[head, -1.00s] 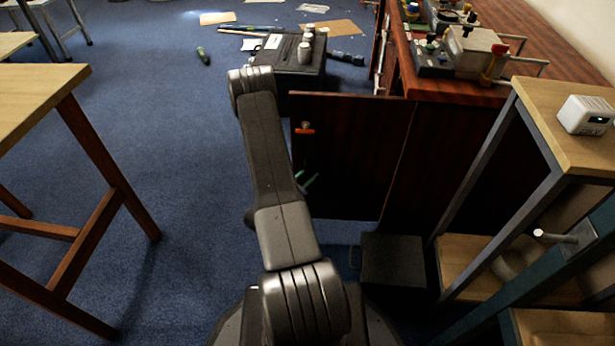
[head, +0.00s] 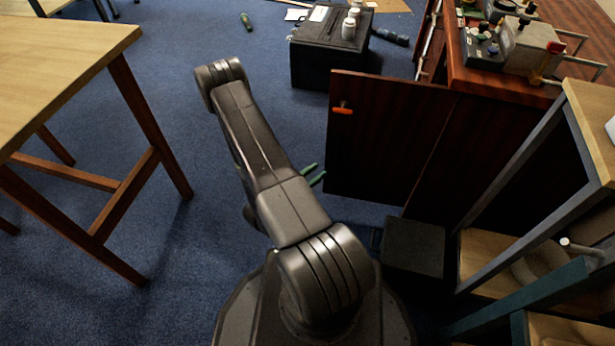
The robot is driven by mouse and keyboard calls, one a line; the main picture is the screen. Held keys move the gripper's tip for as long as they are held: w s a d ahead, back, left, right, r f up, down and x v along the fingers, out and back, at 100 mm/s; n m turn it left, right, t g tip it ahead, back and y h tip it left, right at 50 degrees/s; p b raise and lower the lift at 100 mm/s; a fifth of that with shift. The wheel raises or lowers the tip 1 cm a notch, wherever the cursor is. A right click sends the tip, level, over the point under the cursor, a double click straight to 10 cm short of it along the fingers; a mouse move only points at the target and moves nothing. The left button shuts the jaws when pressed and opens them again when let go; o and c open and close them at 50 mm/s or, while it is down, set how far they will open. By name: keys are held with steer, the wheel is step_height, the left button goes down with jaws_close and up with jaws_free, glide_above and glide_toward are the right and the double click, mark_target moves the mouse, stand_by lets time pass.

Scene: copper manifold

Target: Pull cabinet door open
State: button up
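The cabinet door (head: 385,140) is a dark red-brown panel with a small orange handle (head: 342,108) near its upper left corner. It stands out to the left from the cabinet (head: 500,150), swung wide open, its handle side facing me. My gripper (head: 313,175) shows only as two green fingertips, spread apart, low beside the door's free left edge. They seem empty and clear of the handle. The rest of my gripper is hidden behind my arm.
A black box (head: 325,65) with white bottles stands behind the door. A dark box (head: 414,247) lies on the floor before the cabinet. A wooden table (head: 70,60) is at left, a shelf rack (head: 540,150) at right. Blue floor left of my arm is clear.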

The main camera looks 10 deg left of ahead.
mark_target(338, 155)
steer(key=shift+v, duration=1.5)
steer(key=shift+d, duration=0.1)
steer(key=shift+b+x, duration=1.25)
steer(key=shift+x, duration=5.35)
steer(key=shift+w, duration=0.1)
